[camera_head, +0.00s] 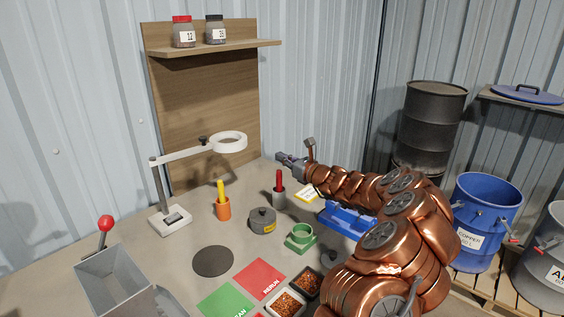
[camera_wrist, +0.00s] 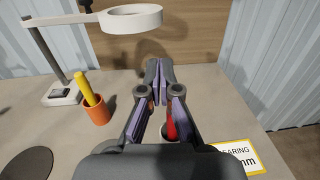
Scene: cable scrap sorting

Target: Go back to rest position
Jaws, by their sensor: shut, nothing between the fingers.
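My copper-coloured arm reaches in from the right in the head view, over the workbench. My gripper (camera_head: 281,158) is at its end, above the back part of the bench near the wooden back panel. In the wrist view my gripper (camera_wrist: 158,70) is shut, with its fingertips together and nothing between them. A red-handled tool in a grey cup (camera_head: 279,190) stands below it; in the wrist view the red handle (camera_wrist: 172,128) shows partly hidden behind the fingers.
An orange cup (camera_head: 223,210) with a yellow handle, a lamp-like ring stand (camera_head: 229,142), a grey lidded pot (camera_head: 262,221) and a green cup (camera_head: 300,236) stand nearby. Red (camera_head: 259,278) and green (camera_head: 226,302) pads lie in front. A blue drum (camera_head: 485,215) stands right.

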